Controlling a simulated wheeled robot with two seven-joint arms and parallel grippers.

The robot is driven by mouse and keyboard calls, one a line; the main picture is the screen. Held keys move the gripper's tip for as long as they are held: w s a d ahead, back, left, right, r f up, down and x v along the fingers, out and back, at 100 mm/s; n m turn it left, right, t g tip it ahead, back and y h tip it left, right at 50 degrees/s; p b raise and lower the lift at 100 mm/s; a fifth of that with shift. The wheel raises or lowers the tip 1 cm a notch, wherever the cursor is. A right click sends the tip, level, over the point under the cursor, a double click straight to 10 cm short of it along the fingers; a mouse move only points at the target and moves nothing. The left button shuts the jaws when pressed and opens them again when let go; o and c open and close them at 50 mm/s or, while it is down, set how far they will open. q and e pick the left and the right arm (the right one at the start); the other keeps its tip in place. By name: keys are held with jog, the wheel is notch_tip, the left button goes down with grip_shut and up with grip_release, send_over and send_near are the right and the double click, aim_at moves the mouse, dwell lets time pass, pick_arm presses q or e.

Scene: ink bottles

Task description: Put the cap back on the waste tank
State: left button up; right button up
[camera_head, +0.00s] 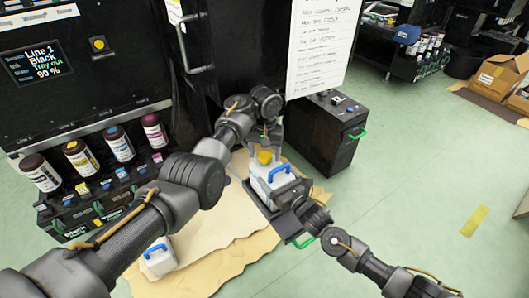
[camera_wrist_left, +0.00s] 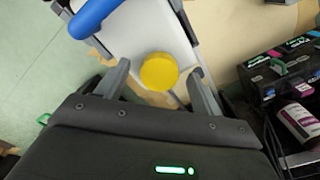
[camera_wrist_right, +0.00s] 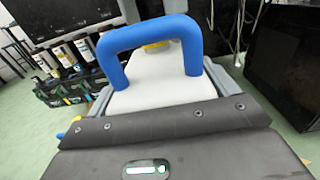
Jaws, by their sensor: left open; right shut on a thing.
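The waste tank (camera_head: 259,186) is a white box with a blue handle (camera_head: 280,172). A yellow cap (camera_head: 264,157) sits at the tank's far end; I cannot tell how tightly it is seated. In the left wrist view the round cap (camera_wrist_left: 159,72) lies between the open fingers of my left gripper (camera_wrist_left: 160,80), with gaps on both sides. In the head view, my arms partly hide the tank.
Another white container with a blue handle (camera_head: 160,256) stands on the tan sheet (camera_head: 215,240) at lower left. Several ink bottles (camera_head: 118,145) stand in a rack at left. A black box with a green handle (camera_head: 325,130) is behind the tank.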

pick_arm(q)
notch_tip(320, 180, up, 12)
dwell(0.5)
pick_arm(e)
jog(key=o, duration=1.7)
jog(key=shift+d, duration=0.1)
pick_arm(q)
notch_tip(320, 180, up, 4)
jog(key=p, duration=0.3)
jog(key=shift+f+p, duration=0.2)
jog(key=shift+p, duration=0.15)
pick_arm(e)
jog(key=v, duration=1)
jog(key=shift+s+d, duration=0.2)
jog(key=shift+s, duration=0.1)
